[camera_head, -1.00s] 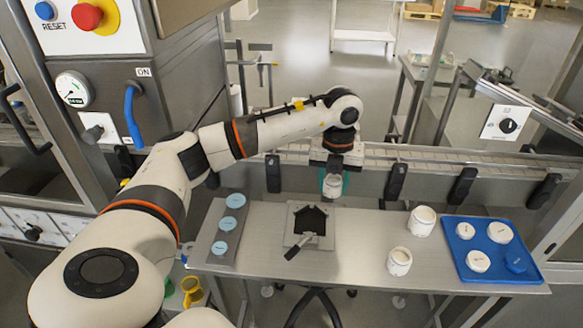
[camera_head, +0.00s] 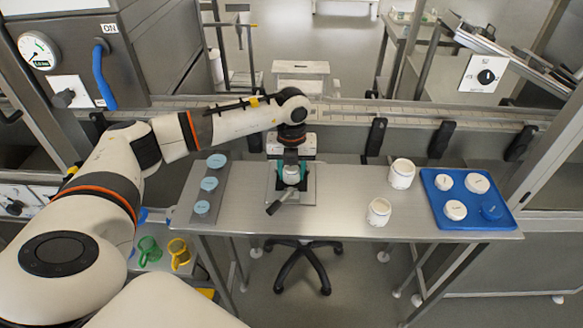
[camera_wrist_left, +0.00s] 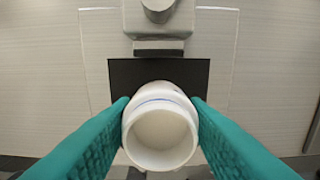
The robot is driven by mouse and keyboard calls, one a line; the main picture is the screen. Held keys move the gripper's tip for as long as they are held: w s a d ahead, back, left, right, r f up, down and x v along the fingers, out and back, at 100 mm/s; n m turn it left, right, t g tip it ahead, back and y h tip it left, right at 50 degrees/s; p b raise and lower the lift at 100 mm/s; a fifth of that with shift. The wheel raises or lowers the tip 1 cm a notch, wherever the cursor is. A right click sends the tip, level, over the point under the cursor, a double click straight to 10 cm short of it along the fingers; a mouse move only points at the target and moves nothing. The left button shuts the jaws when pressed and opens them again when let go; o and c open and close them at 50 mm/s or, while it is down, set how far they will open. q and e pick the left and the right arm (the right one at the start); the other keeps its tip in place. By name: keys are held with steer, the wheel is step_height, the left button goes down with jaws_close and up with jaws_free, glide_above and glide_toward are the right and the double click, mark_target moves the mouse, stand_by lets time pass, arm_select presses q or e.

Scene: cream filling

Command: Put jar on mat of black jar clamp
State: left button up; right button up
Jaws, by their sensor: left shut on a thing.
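A white open jar (camera_head: 291,176) is held between the green fingers of my left gripper (camera_head: 291,170), over the clamp. The wrist view shows the jar (camera_wrist_left: 160,128) between both fingers (camera_wrist_left: 160,112), with its open mouth toward the camera. The black mat (camera_wrist_left: 120,78) lies beneath and behind the jar, which hides part of it. The jar clamp (camera_head: 309,186) is a grey plate with a dark handle; its metal jaw (camera_wrist_left: 158,48) is beyond the mat. I cannot tell whether the jar touches the mat. My right gripper is not in view.
Two white jars, one nearer (camera_head: 379,212) and one farther (camera_head: 402,174), stand on the table (camera_head: 335,215) to the right. A blue tray (camera_head: 470,220) holds lids. Blue lids lie on a grey strip (camera_head: 186,210) at left. A conveyor (camera_head: 400,110) runs behind.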

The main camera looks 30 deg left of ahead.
mark_target(292, 170)
arm_select(q)
steer(key=shift+f, duration=0.1)
steer(key=o, duration=1)
steer(key=shift+r, duration=0.3)
step_height(292, 170, up, 12)
steer(key=shift+f+b, duration=0.1)
steer(key=shift+b, duration=0.85)
